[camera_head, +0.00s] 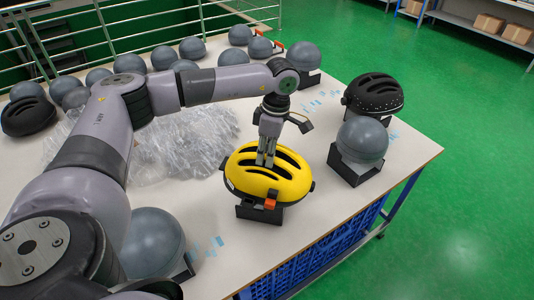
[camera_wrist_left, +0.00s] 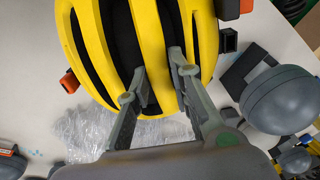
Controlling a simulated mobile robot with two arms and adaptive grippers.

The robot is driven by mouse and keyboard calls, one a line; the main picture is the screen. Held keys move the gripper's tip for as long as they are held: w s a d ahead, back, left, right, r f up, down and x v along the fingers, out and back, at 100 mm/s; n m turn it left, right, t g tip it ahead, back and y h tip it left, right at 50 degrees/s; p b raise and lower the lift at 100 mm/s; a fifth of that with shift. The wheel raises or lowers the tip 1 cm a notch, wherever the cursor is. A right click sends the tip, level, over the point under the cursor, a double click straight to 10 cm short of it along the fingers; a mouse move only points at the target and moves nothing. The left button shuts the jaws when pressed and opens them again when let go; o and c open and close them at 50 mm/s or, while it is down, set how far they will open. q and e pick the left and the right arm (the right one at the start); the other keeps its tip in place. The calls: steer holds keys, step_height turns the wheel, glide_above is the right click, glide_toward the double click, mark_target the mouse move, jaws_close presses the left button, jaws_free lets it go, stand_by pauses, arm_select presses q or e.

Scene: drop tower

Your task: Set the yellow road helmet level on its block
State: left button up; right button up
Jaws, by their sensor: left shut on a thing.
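The yellow road helmet (camera_head: 287,181) sits over a dark block (camera_head: 262,212) near the front edge of the table, with black vents and an orange part at its front. It looks about level in the head view. My left gripper (camera_head: 266,160) comes down from above with its fingertips at the helmet's top vents. In the left wrist view the yellow shell (camera_wrist_left: 95,40) fills the upper middle, and my left gripper (camera_wrist_left: 160,85) is shut on a rib between the vents. The contact between helmet and block is mostly hidden. My right gripper is not in view.
A grey head form on a block (camera_head: 361,140) and a black helmet (camera_head: 375,93) stand to the right. Crumpled clear plastic (camera_head: 180,145) lies to the left. Another grey head form (camera_head: 152,240) is at the front left. Several grey forms line the back.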

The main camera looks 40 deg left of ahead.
arm_select(q)
steer(key=shift+s+a+t+h+b, duration=0.4)
steer(key=shift+s+t+b, duration=0.35)
steer(key=shift+b, duration=0.3)
jaws_close()
steer(key=shift+s+d+t+b, duration=0.2)
steer(key=shift+t+b, duration=0.15)
steer(key=shift+b, duration=0.3)
stand_by(0.6)
steer(key=shift+w+a+f, duration=0.15)
steer(key=shift+a+f, duration=0.05)
steer(key=shift+a, duration=0.05)
stand_by(0.5)
stand_by(0.5)
steer(key=o, duration=0.6)
jaws_free()
steer(key=shift+c, duration=0.2)
steer(key=o, duration=0.6)
steer(key=shift+c, duration=0.2)
